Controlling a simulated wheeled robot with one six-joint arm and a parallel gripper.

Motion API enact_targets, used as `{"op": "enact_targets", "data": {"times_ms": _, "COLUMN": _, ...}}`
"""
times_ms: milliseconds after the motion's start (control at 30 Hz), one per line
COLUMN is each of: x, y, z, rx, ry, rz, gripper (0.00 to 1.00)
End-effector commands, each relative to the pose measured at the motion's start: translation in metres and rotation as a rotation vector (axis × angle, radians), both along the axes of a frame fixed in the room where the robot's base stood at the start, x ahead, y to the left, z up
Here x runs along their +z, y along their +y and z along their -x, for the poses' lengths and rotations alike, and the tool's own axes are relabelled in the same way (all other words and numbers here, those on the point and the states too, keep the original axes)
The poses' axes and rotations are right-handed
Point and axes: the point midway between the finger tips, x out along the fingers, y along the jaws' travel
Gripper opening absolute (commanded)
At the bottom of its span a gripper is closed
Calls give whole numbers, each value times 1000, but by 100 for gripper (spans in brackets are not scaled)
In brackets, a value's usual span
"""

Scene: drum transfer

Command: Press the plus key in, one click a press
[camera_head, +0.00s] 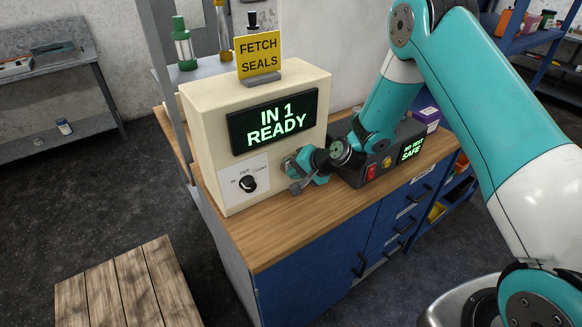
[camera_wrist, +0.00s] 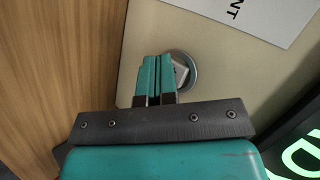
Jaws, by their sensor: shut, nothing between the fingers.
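A cream box (camera_head: 205,115) stands on the wooden bench with a lit screen (camera_head: 274,121) reading IN 1 READY. Its rotary knob (camera_head: 247,184) sits on a white label plate, low on the front. My gripper (camera_head: 293,184) is at the lower right of that front, right of the knob, its fingers shut and empty. In the wrist view a round metal-rimmed key (camera_wrist: 189,70) is on the cream panel. My shut fingertips (camera_wrist: 153,62) overlap its left side, hiding part of it. Its plus mark is not readable, and I cannot tell whether they touch it.
A yellow FETCH SEALS sign (camera_head: 258,53) stands on the box. A dark unit (camera_head: 384,158) with a red switch and a small SAFE screen is right of my gripper. The bench top (camera_head: 275,228) is clear in front. A wooden pallet (camera_head: 120,285) lies at lower left.

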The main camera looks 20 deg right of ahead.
Motion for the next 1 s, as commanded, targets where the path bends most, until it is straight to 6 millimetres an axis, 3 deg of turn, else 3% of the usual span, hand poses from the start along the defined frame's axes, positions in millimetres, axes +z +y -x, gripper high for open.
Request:
{"op": "enact_targets", "data": {"times_ms": 367, "x": 0, "y": 1, "z": -3, "rx": -1, "ry": -1, "rz": 0, "gripper": 0}}
{"op": "enact_targets", "data": {"times_ms": 1000, "x": 0, "y": -4, "z": 12, "rx": -1, "ry": -1, "rz": -1, "gripper": 0}}
